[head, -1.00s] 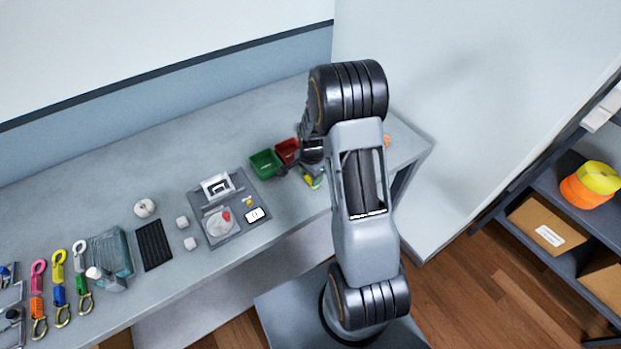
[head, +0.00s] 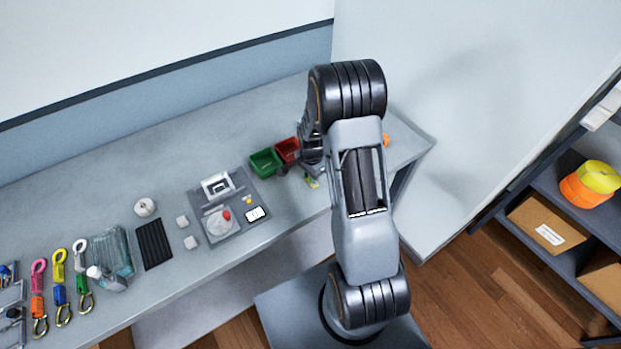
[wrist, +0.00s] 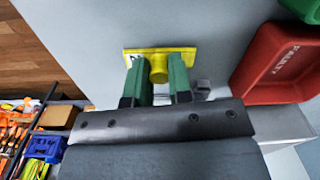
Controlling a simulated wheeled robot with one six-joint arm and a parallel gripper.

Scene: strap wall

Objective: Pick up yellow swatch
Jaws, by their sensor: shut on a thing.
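The yellow swatch (wrist: 185,50) is a flat yellow piece with a round yellow knob, seen in the wrist view. My gripper (wrist: 159,82) has its two green fingers shut on the knob, one on each side. In the head view a small part of the yellow swatch (head: 313,183) shows below my gripper (head: 307,168), near the bench's front right part. My arm hides most of it there. Whether it touches the bench is hard to tell.
A red bin (head: 287,149) and a green bin (head: 265,162) stand close beside my gripper. A grey tray (head: 236,229) with a scale-like device lies to the left. Colourful straps (head: 59,285) lie at far left. An orange thing (head: 386,140) sits behind my arm.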

